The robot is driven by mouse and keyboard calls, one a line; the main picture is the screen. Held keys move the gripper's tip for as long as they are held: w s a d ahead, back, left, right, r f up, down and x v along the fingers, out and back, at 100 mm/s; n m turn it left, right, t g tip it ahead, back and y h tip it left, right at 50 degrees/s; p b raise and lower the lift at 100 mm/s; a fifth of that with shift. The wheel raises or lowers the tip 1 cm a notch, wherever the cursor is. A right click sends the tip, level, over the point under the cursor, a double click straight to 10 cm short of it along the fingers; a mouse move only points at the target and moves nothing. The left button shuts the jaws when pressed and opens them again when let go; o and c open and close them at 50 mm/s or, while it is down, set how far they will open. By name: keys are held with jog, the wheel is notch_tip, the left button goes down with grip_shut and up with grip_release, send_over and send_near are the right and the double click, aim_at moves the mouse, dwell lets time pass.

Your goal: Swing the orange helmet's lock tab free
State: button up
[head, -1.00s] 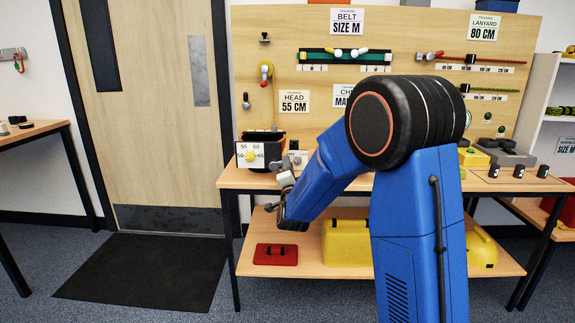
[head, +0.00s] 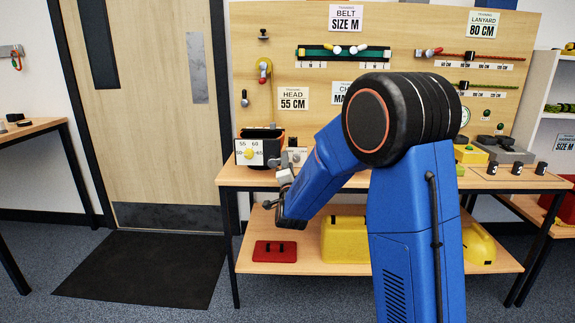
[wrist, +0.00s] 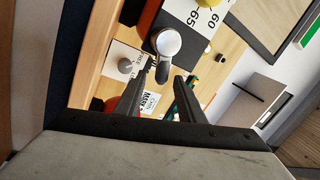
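The tab's end appears in the gap near the fingertips. I cannot tell whether either finger touches it.
A grey ball knob on a white plate (wrist: 125,65) is close to the left finger. The workbench (head: 226,178) has a pegboard (head: 400,65) behind it, with a belt and lanyards. A red box (head: 275,252) and yellow cases (head: 345,240) sit on the lower shelf.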

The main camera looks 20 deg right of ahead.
jog(key=v, duration=1.7)
jog(key=shift+s+f, duration=0.15)
jog(key=shift+s, duration=0.05)
jog(key=s+d+f+n+g+y, duration=0.1)
jog(key=s+n+g, duration=0.4)
jog(key=s, duration=0.7)
jog(key=s+d+f+n+g+y, duration=0.1)
jog(key=s+n+g, duration=0.4)
jog(key=s, duration=0.8)
jog(key=s+d+f+n+g+y, duration=0.2)
jog(key=s+n+g, duration=0.3)
jog(key=s, duration=0.7)
jog(key=shift+d+n+y, duration=0.3)
jog(key=shift+d+n, duration=0.5)
jog(key=shift+d, duration=0.1)
jog(key=shift+s, duration=0.15)
